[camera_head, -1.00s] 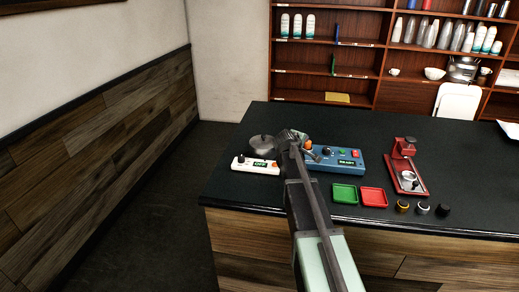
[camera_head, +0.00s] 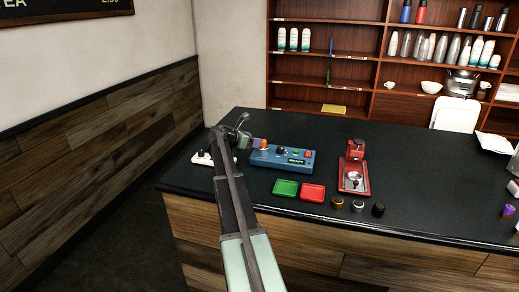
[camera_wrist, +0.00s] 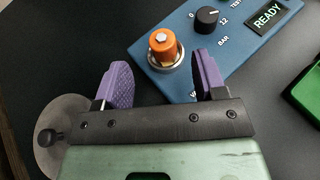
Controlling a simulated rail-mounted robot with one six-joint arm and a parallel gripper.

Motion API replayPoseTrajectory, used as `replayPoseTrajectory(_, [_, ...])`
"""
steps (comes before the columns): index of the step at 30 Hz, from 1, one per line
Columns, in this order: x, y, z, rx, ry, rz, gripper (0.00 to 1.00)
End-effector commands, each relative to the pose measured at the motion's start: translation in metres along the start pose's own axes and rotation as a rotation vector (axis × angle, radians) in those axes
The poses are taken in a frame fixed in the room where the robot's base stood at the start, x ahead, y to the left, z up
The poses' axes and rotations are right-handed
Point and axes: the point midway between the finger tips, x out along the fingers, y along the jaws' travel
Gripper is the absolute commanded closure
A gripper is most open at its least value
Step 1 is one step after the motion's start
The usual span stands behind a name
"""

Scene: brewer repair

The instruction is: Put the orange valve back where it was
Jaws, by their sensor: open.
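The orange valve (camera_wrist: 164,46) stands in a silver ring socket on the blue test box (camera_wrist: 180,85); the box has a black dial and a display reading READY. In the head view the valve (camera_head: 264,143) shows at the left end of the blue box (camera_head: 270,158). My gripper (camera_wrist: 162,76) is open, its purple fingers apart with nothing between them. I cannot tell the height gap. In the head view my arm partly hides the area left of the box.
A round metal lid (camera_wrist: 62,130) with a black knob lies left of the gripper. A green tray (camera_head: 286,188), a red tray (camera_head: 312,193), a red press (camera_head: 354,170) and three small knobs stand rightward.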

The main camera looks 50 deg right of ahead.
Motion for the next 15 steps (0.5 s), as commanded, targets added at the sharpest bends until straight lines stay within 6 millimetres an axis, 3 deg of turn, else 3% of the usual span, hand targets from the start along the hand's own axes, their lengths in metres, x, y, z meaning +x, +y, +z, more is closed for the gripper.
replayPoseTrajectory(1, [0.009, 0.001, -0.003, 0.001, 0.0, -0.001, 0.35])
replayPoseTrajectory(8, [0.021, 0.0, -0.002, 0.002, 0.0, 0.0, 0.35])
replayPoseTrajectory(15, [0.063, -0.002, -0.003, 0.001, 0.0, 0.001, 0.35])
